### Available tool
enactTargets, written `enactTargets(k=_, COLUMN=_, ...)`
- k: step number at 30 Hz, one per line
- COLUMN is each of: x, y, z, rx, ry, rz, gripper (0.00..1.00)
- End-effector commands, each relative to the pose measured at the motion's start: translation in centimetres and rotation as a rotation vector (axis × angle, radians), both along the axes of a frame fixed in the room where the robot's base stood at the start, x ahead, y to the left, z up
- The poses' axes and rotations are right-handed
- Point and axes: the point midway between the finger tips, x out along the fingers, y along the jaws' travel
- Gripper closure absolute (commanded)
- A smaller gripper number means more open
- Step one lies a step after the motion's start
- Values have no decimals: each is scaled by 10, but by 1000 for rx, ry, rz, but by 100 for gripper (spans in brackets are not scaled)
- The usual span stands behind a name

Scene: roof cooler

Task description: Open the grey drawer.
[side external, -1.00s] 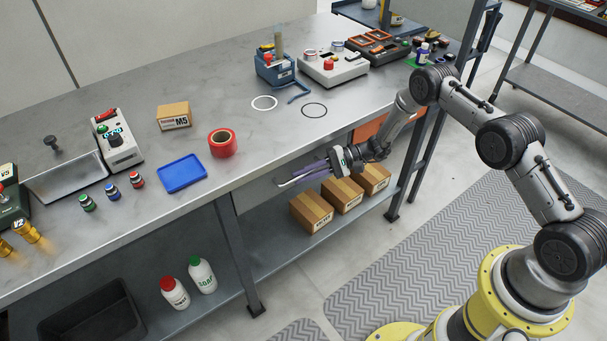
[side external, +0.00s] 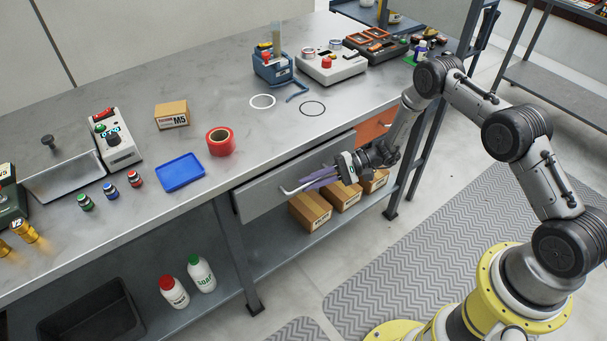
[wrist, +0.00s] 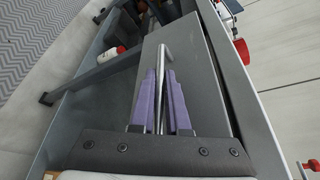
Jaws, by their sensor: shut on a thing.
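The grey drawer (side external: 262,196) sits under the bench top, and its front stands out a little from the bench frame. Its bar handle (side external: 290,191) runs along the front. My gripper (side external: 318,181) has its purple fingers shut on the handle. In the wrist view the gripper (wrist: 160,100) closes around the metal handle bar (wrist: 163,55), with the drawer front (wrist: 190,60) behind it. The drawer's inside is mostly hidden from both views.
An orange drawer front (side external: 375,130) is right of the grey one. Cardboard boxes (side external: 311,211) stand on the lower shelf below the drawer. A bench leg (side external: 238,255) is at its left. The floor in front is clear, with a patterned mat (side external: 400,260).

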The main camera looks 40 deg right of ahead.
Motion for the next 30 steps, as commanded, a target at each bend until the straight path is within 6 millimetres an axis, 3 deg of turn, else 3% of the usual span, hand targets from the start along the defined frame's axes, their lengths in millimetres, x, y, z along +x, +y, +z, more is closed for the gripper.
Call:
enactTargets(k=18, x=-166, y=-1, z=1, rx=2, ry=3, rz=-7, gripper=100)
enactTargets(k=24, x=-208, y=-1, z=1, rx=1, ry=0, rz=-7, gripper=100)
enactTargets(k=30, x=-236, y=-1, z=1, rx=0, ry=-2, rz=-6, gripper=100)
